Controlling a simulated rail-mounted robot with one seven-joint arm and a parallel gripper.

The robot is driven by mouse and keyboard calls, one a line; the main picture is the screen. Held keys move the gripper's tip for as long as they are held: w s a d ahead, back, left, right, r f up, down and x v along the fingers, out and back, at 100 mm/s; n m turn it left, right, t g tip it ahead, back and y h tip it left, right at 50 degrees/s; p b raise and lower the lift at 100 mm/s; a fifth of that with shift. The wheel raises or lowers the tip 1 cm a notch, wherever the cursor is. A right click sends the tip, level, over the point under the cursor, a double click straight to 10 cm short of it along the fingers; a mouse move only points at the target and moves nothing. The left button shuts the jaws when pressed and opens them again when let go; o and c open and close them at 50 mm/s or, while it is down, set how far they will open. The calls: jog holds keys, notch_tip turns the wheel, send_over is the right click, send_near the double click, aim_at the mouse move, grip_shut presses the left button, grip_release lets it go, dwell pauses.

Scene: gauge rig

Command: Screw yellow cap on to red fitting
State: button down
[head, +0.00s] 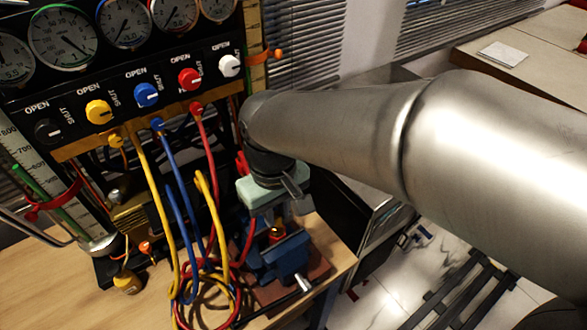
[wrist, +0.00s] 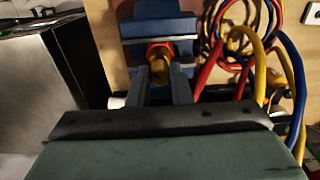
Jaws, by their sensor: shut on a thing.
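In the wrist view, my gripper (wrist: 161,74) has its two dark fingers around the yellow cap (wrist: 159,60), shut on it. The red fitting (wrist: 158,46) shows as a red-orange rim right at the cap, in the blue vise (wrist: 158,28). Whether the cap is seated on the fitting or only lined up with it, I cannot tell. In the head view, the pale green body of my gripper is above the blue vise (head: 284,258). A small orange-red spot shows between the vise jaws there. The fingertips are hard to make out in that view.
Yellow, blue and red hoses (head: 203,265) hang from the gauge panel (head: 130,95) and coil on the wooden bench (head: 60,285) just left of the vise. The bench edge lies close to the vise's right.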

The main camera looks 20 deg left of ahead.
jog(key=shift+f+b, duration=0.35)
jog(key=shift+f, duration=0.25)
dwell(0.7)
dwell(0.4)
jog(key=m, duration=0.5)
jog(key=shift+b, duration=0.4)
jog(key=m+b, duration=0.1)
jog(key=m, duration=0.4)
jog(key=shift+m, duration=0.3)
